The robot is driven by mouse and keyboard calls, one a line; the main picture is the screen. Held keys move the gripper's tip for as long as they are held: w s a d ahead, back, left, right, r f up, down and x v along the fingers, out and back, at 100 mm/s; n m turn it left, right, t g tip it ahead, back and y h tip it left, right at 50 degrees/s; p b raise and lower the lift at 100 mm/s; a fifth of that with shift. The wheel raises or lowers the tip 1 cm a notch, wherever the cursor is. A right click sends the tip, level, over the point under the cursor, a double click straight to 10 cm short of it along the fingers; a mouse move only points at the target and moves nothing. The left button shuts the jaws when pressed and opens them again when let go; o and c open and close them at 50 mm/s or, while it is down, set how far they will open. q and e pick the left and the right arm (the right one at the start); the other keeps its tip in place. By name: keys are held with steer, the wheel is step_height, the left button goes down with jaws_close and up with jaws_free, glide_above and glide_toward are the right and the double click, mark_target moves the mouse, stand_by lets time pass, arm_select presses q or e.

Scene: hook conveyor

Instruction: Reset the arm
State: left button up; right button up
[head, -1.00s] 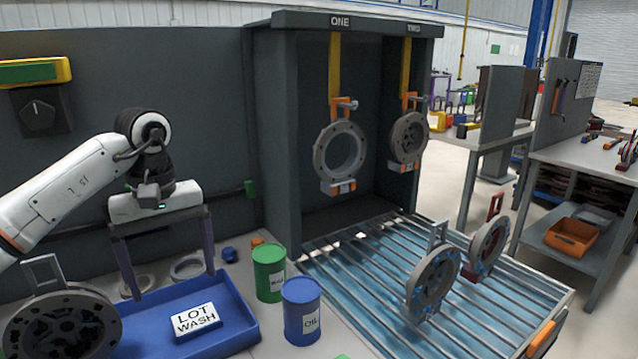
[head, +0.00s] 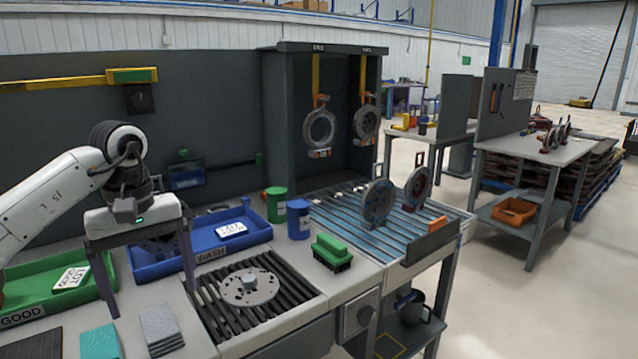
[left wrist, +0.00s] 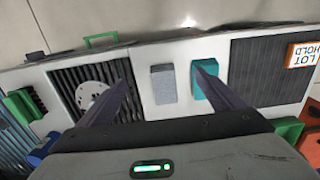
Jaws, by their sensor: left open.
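My left gripper (head: 148,282) is open and empty, its two long dark fingers pointing down above the work table. In the left wrist view the fingers (left wrist: 165,85) spread wide with nothing between them; the table with a grey cloth and a teal cloth lies beyond. In the head view the gripper hangs in front of the blue WASH tray (head: 262,236) and beside the green GOOD tray (head: 90,298). My left arm (head: 50,195) comes in from the left, bent at the wrist. My right gripper is in neither view.
A flanged disc (head: 250,288) lies on the black slatted grate. A green brush (head: 332,252), a blue can (head: 299,220) and a green can (head: 277,204) stand nearby. Two wheels stand on the roller conveyor (head: 345,222); two rings hang in the booth. A grey cloth (head: 161,328) and teal cloth (head: 101,342) lie in front.

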arm_select(q)
steer(key=s+d+f+n+g+h, duration=0.1)
steer(key=s+d+f+h, duration=0.15)
steer(key=d, duration=0.55)
steer(key=s+d+f+n+h, duration=0.15)
steer(key=d+f+h, duration=0.25)
steer(key=d, duration=0.4)
steer(key=s+d+f+n+g+h, duration=0.1)
steer(key=s+d+f+h, duration=0.15)
steer(key=d, duration=0.45)
steer(key=s+d+r+n+t+h+p, duration=0.15)
steer(key=d+r+n+t+h, duration=0.4)
steer(key=d+n+h, duration=0.75)
steer(key=a+f+n+t+y, duration=0.6)
steer(key=a+f+n+y, duration=0.25)
steer(key=n, duration=0.85)
steer(key=a+f+n+t+y, duration=0.7)
steer(key=a+n, duration=0.3)
steer(key=n, duration=0.8)
steer(key=s+a+f+n+g+y, duration=0.2)
steer(key=s+a+f+n+g, duration=0.1)
steer(key=s+f, duration=0.5)
steer(key=s+a+f+n+g+y, duration=0.2)
steer(key=s+a+f+n+g, duration=0.1)
steer(key=s+f+n, duration=0.5)
steer(key=shift+s+f+g, duration=0.5)
steer(key=shift+s+g, duration=0.3)
steer(key=shift+g, duration=0.05)
